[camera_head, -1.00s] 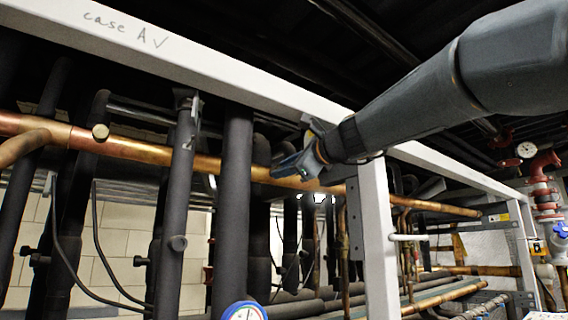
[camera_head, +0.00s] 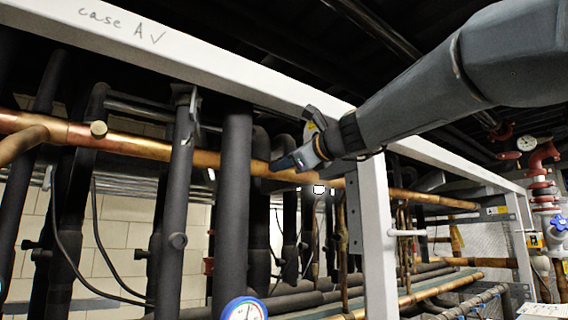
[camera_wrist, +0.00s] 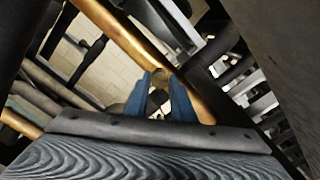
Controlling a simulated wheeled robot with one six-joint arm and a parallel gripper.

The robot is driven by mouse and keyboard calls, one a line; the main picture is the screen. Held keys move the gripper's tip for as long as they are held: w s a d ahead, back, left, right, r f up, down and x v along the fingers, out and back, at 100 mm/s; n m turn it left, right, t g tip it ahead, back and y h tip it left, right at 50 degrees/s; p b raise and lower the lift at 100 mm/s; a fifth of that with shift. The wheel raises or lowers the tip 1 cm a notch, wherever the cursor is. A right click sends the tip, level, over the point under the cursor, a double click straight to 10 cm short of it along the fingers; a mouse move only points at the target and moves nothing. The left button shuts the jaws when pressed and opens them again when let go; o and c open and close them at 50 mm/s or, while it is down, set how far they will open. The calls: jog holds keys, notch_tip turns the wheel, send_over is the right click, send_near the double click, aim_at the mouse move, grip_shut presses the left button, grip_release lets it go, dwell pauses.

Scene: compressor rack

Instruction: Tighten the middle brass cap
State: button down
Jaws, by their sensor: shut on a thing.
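The brass cap (camera_wrist: 158,75) shows as a small round tan end between the two blue fingers in the wrist view. My gripper (camera_wrist: 160,82) is shut on it, with one finger on each side. In the head view my gripper (camera_head: 278,164) is at the copper pipe (camera_head: 220,160), just left of the white post, and hides the cap it holds. Another round brass cap (camera_head: 98,129) stands on the same pipe farther left, apart from my gripper.
A white beam (camera_head: 190,60) runs just above the pipe, and a white post (camera_head: 375,225) stands right of my gripper. Dark insulated pipes (camera_head: 235,200) stand to the left. A round gauge (camera_head: 243,310) is at the bottom edge.

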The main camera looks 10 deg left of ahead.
jog(key=c, duration=1.5)
grip_release()
jog(key=b+v, duration=0.3)
jog(key=v, duration=0.4)
jog(key=shift+s+d+b, duration=0.25)
jog(key=shift+d+b, duration=0.05)
